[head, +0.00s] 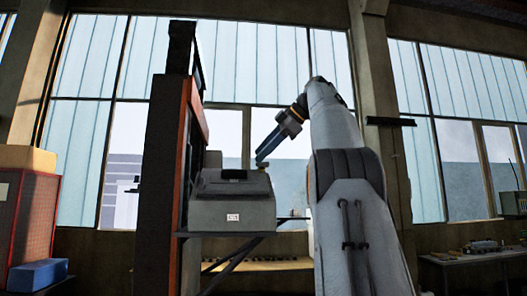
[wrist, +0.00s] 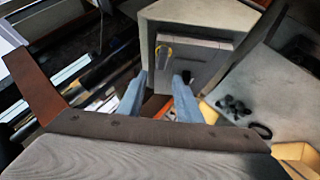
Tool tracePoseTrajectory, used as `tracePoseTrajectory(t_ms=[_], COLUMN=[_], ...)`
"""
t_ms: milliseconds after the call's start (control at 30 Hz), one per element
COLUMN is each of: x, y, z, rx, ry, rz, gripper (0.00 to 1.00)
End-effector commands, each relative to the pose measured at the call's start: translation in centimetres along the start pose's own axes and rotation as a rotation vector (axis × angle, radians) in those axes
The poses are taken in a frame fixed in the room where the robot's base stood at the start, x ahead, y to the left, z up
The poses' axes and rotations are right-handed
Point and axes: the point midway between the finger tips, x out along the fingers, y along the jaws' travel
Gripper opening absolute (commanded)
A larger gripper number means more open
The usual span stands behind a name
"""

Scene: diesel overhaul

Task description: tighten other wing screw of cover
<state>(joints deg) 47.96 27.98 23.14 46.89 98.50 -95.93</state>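A grey box-shaped housing (head: 232,214) with a small white label stands on a bracket left of my arm in the head view. A dark knob-like piece (head: 234,174) sits on its top. My gripper (head: 260,160) points down at the housing's upper right corner, where a small yellowish piece shows at its tips. In the wrist view the two blue fingers of my gripper (wrist: 160,76) are apart with a gap between them. A yellow-rimmed fitting, which looks like a wing screw (wrist: 165,50), lies just beyond the fingertips on the grey cover (wrist: 207,58). I cannot tell whether the fingers touch it.
A tall dark and orange upright frame (head: 180,150) stands close left of the housing. A red cabinet (head: 30,215) and a blue box (head: 38,274) are at far left. A workbench with small parts (head: 470,255) is at right. Small dark parts (wrist: 233,106) lie on a grey surface in the wrist view.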

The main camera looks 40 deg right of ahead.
Motion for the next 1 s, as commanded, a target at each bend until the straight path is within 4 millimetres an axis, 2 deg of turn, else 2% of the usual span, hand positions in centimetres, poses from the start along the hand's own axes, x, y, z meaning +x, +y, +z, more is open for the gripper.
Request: tracePoseTrajectory(t_ms=[1000], x=[2.9], y=[0.0], z=[2.2], rx=[0.000], ry=[0.000], rz=[-0.001], gripper=[0.32])
